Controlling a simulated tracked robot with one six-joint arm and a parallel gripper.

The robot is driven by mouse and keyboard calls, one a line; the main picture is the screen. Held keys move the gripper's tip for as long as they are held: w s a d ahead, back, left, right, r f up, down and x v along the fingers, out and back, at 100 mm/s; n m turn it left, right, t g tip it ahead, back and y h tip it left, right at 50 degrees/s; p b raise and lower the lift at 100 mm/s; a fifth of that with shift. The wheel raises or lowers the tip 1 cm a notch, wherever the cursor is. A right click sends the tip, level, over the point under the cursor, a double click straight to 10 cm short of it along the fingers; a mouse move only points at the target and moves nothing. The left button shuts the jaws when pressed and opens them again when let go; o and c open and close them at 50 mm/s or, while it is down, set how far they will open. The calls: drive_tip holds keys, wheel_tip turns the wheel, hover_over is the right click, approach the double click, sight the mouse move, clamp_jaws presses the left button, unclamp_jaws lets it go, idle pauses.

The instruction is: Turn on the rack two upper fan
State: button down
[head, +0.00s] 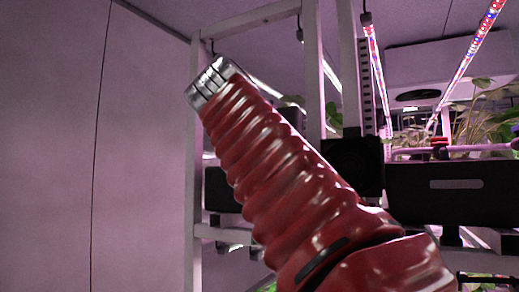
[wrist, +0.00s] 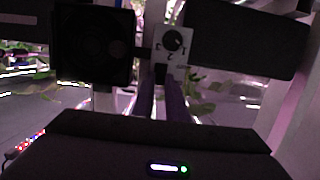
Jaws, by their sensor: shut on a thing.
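A pale dial box (wrist: 173,46) with a round black knob and printed numbers shows at the top middle of the wrist view. A black square unit (wrist: 95,46) with faint round shapes, which looks like a fan, is left of it. A similar black square (head: 354,166) shows behind my arm in the head view. My gripper (wrist: 161,82) points at the box from below, its two dark fingers close to a small dark part (wrist: 160,73) under the box. It appears shut on that part; the exact contact is unclear. The knob's face is uncovered. My arm hides the gripper in the head view.
Dark panels flank the dial box, one on the right (wrist: 245,40). Pale rack posts (head: 312,70), lit grow lights (head: 375,60) and leafy plants (head: 480,125) are on the right of the head view. A plain wall (head: 60,150) fills the left.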

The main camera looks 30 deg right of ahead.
drive_tip(key=shift+d+f, duration=0.1)
drive_tip(key=shift+f, duration=0.05)
drive_tip(key=c, duration=1.8)
unclamp_jaws()
drive_tip(key=shift+s, duration=0.1)
drive_tip(key=shift+c, duration=0.2)
drive_tip(key=shift+o, duration=0.4)
drive_tip(key=v, duration=1.3)
drive_tip(key=shift+a, duration=0.35)
drive_tip(key=shift+s+m, duration=0.1)
drive_tip(key=shift+m, duration=0.2)
